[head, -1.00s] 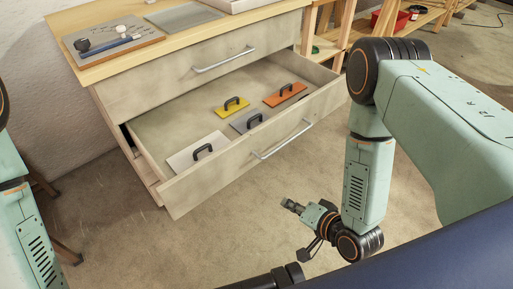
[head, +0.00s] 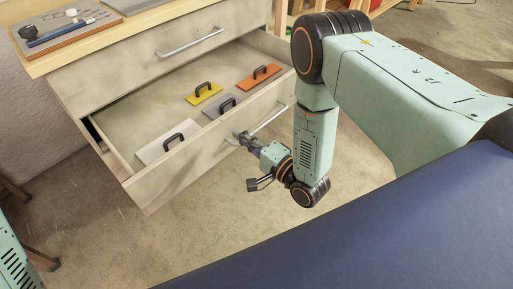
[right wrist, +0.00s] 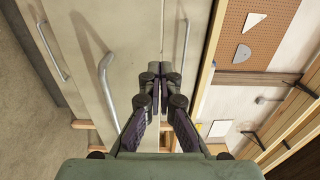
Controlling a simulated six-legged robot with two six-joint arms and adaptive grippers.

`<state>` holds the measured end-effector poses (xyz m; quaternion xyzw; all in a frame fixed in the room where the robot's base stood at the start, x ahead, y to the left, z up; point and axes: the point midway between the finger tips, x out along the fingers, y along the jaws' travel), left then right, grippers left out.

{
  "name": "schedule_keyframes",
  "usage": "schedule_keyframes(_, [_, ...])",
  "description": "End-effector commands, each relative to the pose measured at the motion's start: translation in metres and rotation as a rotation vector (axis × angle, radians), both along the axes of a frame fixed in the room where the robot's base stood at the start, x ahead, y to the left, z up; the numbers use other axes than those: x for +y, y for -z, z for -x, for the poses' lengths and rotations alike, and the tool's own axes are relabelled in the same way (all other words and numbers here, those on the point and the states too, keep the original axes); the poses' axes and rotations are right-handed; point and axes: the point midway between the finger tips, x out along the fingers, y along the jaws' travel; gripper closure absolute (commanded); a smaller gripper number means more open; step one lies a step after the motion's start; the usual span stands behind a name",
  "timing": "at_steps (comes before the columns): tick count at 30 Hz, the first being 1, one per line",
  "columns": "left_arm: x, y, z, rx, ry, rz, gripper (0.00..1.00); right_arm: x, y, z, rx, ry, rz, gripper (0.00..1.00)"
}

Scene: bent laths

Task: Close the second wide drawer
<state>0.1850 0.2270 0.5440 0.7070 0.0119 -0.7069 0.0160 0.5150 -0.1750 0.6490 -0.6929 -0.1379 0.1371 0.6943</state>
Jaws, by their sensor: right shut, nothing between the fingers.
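The second wide drawer (head: 190,168) stands pulled out below the shut top drawer (head: 150,72), with its front facing me. Its bar handle (head: 270,122) runs along the front and also shows in the right wrist view (right wrist: 106,85). My right gripper (head: 240,135) is shut and empty, with its fingertips at the drawer front beside the left end of the handle. In the right wrist view the closed fingertips (right wrist: 162,76) point at the drawer front. I cannot tell whether they touch it. My left gripper is out of view.
In the drawer lie floats with black handles: yellow (head: 203,94), orange (head: 260,77), grey (head: 222,106) and whitish (head: 168,146). The wooden worktop (head: 130,34) carries a board with tools (head: 62,38). The floor (head: 110,240) before the drawer is clear.

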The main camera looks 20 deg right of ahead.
Motion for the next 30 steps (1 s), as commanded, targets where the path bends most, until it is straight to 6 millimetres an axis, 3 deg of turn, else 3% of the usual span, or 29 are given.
schedule_keyframes(3, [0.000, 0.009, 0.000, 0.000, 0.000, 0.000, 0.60, 0.009, 0.001, -0.020, -0.004, -0.003, 0.001, 1.00])
schedule_keyframes(10, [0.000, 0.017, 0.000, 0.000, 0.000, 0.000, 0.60, 0.017, 0.001, -0.043, 0.000, -0.002, 0.000, 1.00])
schedule_keyframes(30, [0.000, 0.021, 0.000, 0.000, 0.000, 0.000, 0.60, 0.021, 0.000, -0.056, -0.002, -0.002, 0.001, 1.00])
